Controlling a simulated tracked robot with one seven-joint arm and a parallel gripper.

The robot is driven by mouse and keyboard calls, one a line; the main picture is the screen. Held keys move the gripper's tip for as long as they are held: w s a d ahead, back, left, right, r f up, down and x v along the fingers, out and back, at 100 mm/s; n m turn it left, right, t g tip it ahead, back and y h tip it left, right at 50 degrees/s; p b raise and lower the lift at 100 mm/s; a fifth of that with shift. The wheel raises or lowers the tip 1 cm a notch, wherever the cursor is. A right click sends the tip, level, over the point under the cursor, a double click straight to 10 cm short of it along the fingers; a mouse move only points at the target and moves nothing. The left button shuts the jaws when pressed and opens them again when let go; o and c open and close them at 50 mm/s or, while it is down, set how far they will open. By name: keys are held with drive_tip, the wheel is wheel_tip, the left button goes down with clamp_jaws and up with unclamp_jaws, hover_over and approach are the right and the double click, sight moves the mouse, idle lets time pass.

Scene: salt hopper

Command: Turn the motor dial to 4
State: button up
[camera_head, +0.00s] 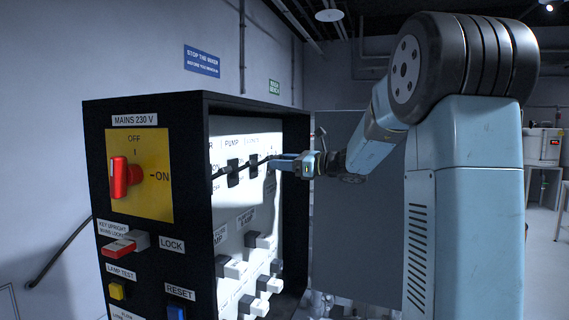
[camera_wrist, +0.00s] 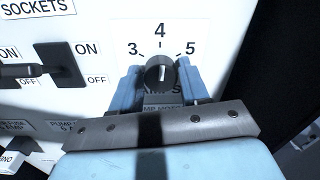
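The motor dial (camera_wrist: 160,73) is a round black knob on the white panel, below the printed 3, 4 and 5. Its white pointer line stands nearly upright, toward the 4. In the wrist view, the two blue fingers of my gripper (camera_wrist: 160,82) stand on either side of the dial. Whether they touch it or stand slightly apart is not clear. In the head view, my gripper (camera_head: 273,163) reaches into the cabinet to the panel, and the dial is hidden there.
The black cabinet (camera_head: 205,103) surrounds the panel. Its side carries a red mains switch (camera_head: 121,177) on a yellow plate. Black switches (camera_wrist: 62,66) marked ON and OFF sit left of the dial. Several lower switches (camera_head: 232,268) project from the panel.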

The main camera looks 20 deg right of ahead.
drive_tip(key=c, duration=0.7)
drive_tip(key=shift+n, duration=0.5)
drive_tip(key=o, duration=1.1)
drive_tip(key=shift+c, duration=0.2)
drive_tip(key=shift+d, duration=0.1)
drive_tip(key=v, duration=1.3)
drive_tip(key=shift+s+d, duration=0.2)
drive_tip(key=shift+f, duration=0.1)
